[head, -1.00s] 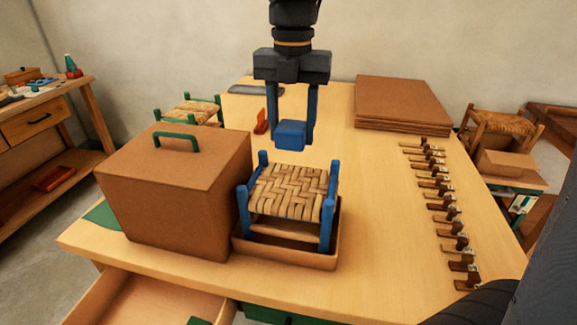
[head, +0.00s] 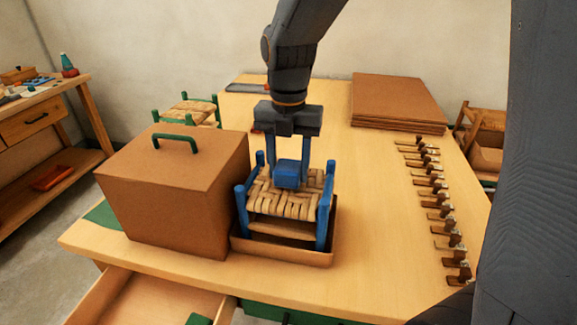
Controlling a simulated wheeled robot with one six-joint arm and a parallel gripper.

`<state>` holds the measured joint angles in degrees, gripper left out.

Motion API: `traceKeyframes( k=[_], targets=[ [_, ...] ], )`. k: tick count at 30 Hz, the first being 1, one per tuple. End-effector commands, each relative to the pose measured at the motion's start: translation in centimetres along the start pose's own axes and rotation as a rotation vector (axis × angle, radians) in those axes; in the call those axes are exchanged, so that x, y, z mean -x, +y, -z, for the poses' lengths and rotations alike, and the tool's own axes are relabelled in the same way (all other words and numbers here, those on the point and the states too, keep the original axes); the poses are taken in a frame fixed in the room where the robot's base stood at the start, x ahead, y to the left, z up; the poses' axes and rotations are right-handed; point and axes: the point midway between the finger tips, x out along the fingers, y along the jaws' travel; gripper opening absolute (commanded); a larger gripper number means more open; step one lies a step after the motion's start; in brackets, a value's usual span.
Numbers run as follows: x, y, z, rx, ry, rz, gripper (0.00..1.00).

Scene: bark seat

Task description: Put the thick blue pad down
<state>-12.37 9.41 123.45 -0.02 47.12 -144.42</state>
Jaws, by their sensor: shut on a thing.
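The thick blue pad (head: 287,174) is a small blue block between the fingers of my gripper (head: 288,172). My gripper points down and is shut on it. The pad is over the woven bark seat (head: 284,204) of a small stool with blue posts (head: 322,222). It looks very low over the weave, or touching it; I cannot tell which. The stool stands upright in a shallow brown tray (head: 282,251) on the wooden table. My gripper hides part of the stool's back.
A large brown box with a green handle (head: 174,190) stands close at the stool's left. Stacked brown boards (head: 398,102) lie at the back right. A row of several small clamp-like pieces (head: 436,200) runs down the right. An open drawer (head: 150,300) juts out in front.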

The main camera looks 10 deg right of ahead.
Motion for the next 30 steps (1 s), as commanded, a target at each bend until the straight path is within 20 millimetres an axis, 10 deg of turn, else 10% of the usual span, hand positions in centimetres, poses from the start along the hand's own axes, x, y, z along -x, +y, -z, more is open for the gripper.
traceKeyframes(
  k=[3,4,7,20,30],
  targets=[
    [-0.3,0.0,0.0,0.000,0.000,0.000,0.25],
    [-0.3,0.0,0.0,0.000,0.000,0.000,0.49],
    [-0.2,0.0,0.0,0.000,0.000,0.000,0.65],
    [0.8,0.1,-0.1,0.000,-0.003,-0.002,0.65],
    [7.3,0.1,-0.1,0.000,-0.005,-0.003,0.65]
  ],
)
